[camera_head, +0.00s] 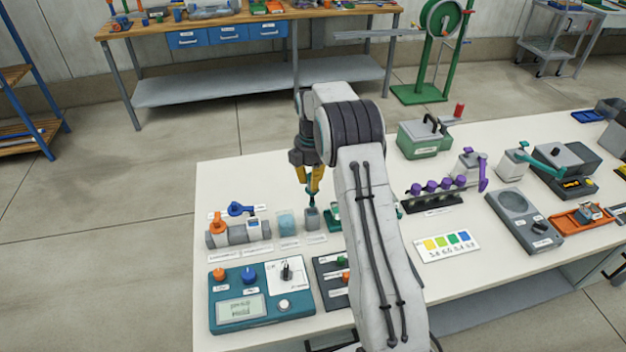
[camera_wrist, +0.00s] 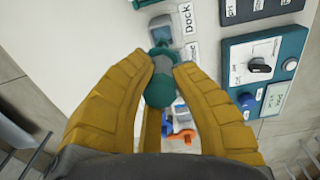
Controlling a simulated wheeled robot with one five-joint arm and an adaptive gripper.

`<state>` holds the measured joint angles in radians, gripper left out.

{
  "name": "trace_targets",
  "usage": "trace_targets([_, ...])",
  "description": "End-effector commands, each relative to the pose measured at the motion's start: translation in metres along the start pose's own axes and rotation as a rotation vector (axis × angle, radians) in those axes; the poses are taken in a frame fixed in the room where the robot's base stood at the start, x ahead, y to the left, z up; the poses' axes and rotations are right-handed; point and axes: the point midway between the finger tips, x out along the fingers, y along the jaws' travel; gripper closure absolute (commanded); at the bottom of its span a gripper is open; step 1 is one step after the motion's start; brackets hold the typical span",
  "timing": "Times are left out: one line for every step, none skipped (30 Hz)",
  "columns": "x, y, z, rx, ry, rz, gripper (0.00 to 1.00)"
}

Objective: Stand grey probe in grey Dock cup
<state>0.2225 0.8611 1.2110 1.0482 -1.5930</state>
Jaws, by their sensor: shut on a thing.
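The grey Dock cup (camera_head: 312,218) stands on the table directly below the probe in the head view. In the wrist view the cup (camera_wrist: 160,28) shows beside the "Dock" label, partly behind the probe. The probe's lower end is hard to make out; I cannot tell whether it is inside the cup.
A pale blue beaker (camera_head: 287,223) stands left of the cup. A grey block with orange and blue valve handles (camera_head: 238,232) is further left. A teal meter box (camera_head: 260,292) lies in front. My arm hides part of the table right of the cup.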

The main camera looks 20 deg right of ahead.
Motion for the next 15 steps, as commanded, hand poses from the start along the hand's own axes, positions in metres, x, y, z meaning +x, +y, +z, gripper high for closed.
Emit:
trace_targets([0.002, 0.0, 0.0, 0.0, 0.0, 0.001, 1.0])
trace_targets([0.003, 0.0, 0.0, 0.0, 0.0, 0.001, 1.0])
trace_targets([0.004, 0.0, 0.0, 0.0, 0.0, 0.0, 1.0])
trace_targets([0.005, 0.0, 0.0, 0.0, 0.0, 0.0, 1.0])
trace_targets([0.006, 0.0, 0.0, 0.0, 0.0, 0.0, 1.0])
trace_targets([0.008, 0.0, 0.0, 0.0, 0.0, 0.0, 1.0])
trace_targets([0.01, 0.0, 0.0, 0.0, 0.0, 0.0, 1.0])
trace_targets([0.012, 0.0, 0.0, 0.0, 0.0, 0.0, 1.0])
trace_targets([0.014, 0.0, 0.0, 0.0, 0.0, 0.0, 1.0])
trace_targets([0.016, 0.0, 0.0, 0.0, 0.0, 0.0, 1.0])
trace_targets([0.018, 0.0, 0.0, 0.0, 0.0, 0.001, 1.0])
trace_targets([0.021, 0.0, 0.0, 0.0, 0.0, 0.001, 1.0])
trace_targets([0.024, 0.0, 0.0, 0.0, 0.0, 0.001, 1.0])
trace_targets([0.026, 0.0, 0.0, 0.0, 0.0, 0.001, 1.0])
trace_targets([0.029, -0.001, 0.0, 0.0, 0.0, 0.0, 1.0])
